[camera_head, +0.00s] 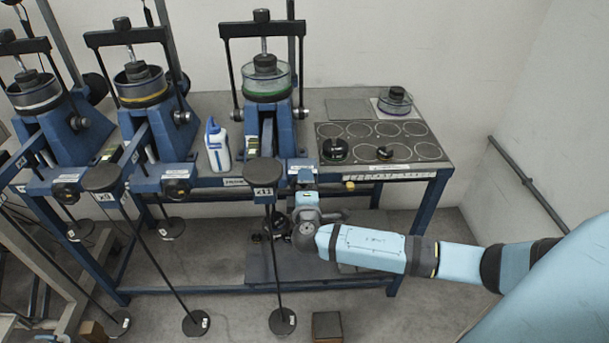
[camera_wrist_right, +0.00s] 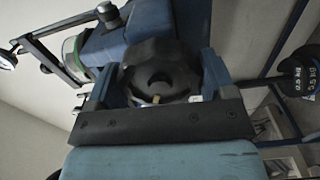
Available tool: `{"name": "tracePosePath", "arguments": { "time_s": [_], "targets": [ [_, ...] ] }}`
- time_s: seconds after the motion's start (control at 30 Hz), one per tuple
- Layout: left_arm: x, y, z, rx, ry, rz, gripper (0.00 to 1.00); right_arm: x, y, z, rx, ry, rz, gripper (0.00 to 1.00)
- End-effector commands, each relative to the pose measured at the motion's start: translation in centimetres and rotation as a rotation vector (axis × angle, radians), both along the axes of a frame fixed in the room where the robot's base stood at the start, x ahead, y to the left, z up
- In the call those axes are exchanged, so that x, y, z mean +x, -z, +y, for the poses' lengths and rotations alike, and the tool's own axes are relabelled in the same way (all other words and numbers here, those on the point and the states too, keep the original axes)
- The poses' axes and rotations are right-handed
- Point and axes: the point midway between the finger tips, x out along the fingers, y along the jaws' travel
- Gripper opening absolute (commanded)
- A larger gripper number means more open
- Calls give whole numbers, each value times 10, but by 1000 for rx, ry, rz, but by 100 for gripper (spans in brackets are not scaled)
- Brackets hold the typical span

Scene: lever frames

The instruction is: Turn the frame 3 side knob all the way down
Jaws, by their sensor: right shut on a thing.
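Frame 3 looks to be the rightmost blue lever frame (camera_head: 268,122), with a green-ringed cell on top. My right gripper (camera_head: 303,180) is at the front end of this frame, at the table's front edge, with my arm reaching in from the right. In the right wrist view a black lobed knob (camera_wrist_right: 155,72) sits between the two blue fingers of my right gripper (camera_wrist_right: 160,85), which is shut on it. In the head view this knob is hidden behind the gripper and cannot be made out. My left gripper is not in view.
Two similar frames (camera_head: 152,125) stand to the left. A white and blue bottle (camera_head: 217,148) stands beside frame 3. A weight hanger (camera_head: 265,172) hangs just left of my gripper. A dark tray (camera_head: 335,174) with round recesses lies right. Dark weights (camera_wrist_right: 300,75) show in the wrist view.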

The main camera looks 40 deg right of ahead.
Motion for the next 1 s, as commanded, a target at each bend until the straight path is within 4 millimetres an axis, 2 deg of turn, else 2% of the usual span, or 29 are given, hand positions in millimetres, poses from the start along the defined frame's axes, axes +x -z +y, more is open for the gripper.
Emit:
{"name": "tracePosePath", "arguments": {
  "time_s": [0.03,0.13,0.17,0.23,0.57,1.0],
  "targets": [
    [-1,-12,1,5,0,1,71,1,-9,-1,-58,2,36,34],
    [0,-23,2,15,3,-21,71,1,-8,-1,-169,3,102,34],
    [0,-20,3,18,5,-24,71,1,-5,-1,-184,3,110,79],
    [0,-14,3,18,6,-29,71,1,-1,-1,-176,3,104,95],
    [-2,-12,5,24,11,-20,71,-2,-1,1,-172,1,104,96],
    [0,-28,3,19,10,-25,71,-44,-1,27,-170,1,105,96]
  ]
}}
